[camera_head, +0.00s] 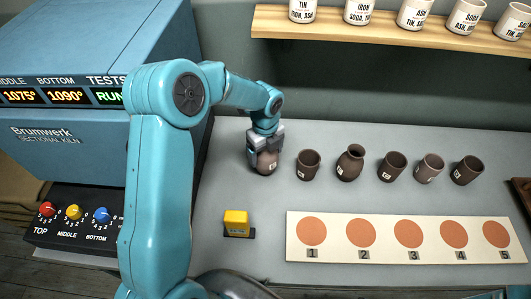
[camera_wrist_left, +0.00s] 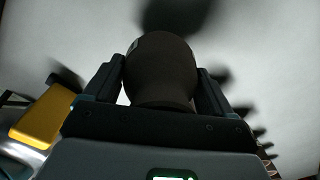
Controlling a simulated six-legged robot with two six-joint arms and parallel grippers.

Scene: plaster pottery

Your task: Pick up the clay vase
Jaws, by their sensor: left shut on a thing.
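A brown, round-bodied clay vase (camera_head: 265,163) is at the left end of a row of dark clay pots. My left gripper (camera_head: 264,148) reaches down over it from above and is shut on it. In the left wrist view the vase (camera_wrist_left: 160,75) sits between the two fingers (camera_wrist_left: 160,88), one on each side. Its top is partly hidden by the gripper in the head view. I cannot tell whether its base touches the table. My right gripper is not in view.
Several other pots, including a narrow-necked one (camera_head: 350,163), stand to the right. A white board (camera_head: 400,250) with numbered orange circles lies in front. A yellow block (camera_head: 236,222) is at front left. A blue kiln (camera_head: 80,150) stands left; a shelf (camera_head: 400,32) with labelled cups is behind.

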